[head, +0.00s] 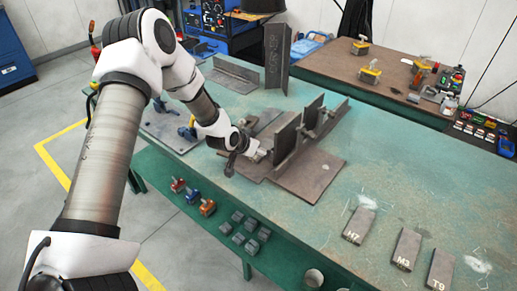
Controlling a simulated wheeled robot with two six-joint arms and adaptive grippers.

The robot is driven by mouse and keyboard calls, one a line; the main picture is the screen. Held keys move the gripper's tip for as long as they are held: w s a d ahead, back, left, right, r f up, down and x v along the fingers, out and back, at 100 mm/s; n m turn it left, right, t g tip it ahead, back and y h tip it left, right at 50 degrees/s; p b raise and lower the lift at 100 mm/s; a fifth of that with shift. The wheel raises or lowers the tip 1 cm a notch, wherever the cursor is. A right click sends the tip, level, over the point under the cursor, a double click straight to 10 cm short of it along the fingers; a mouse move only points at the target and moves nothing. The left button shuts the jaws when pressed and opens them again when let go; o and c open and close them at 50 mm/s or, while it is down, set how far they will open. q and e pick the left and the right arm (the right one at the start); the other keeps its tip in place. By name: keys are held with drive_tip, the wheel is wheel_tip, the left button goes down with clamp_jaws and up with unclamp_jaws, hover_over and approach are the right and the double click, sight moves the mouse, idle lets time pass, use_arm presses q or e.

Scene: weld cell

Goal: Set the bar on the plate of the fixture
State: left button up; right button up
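The fixture stands mid-table, with a flat brown base plate (309,178) and dark upright plates (287,135) on it. My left gripper (262,153) is low over the left part of the fixture, close to the nearer upright plate. Its fingers are small and partly hidden, so I cannot tell if they are open or hold anything. Three flat dark bars lie apart on the right of the table: one marked H7 (360,220), one marked M3 (407,243) and one marked T9 (441,264). My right gripper is out of view.
A tall angle piece marked CORNER (277,58) and a long angle piece (235,73) stand at the back. A brown table (385,88) with yellow clamps is behind. Small blocks (244,231) lie on the lower green shelf.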

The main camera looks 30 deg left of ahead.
use_arm(q)
drive_tip(key=shift+r, duration=0.2)
drive_tip(key=p+v, duration=0.4)
drive_tip(key=v, duration=0.8)
drive_tip(key=shift+p, duration=0.35)
drive_tip(key=shift+f, duration=0.1)
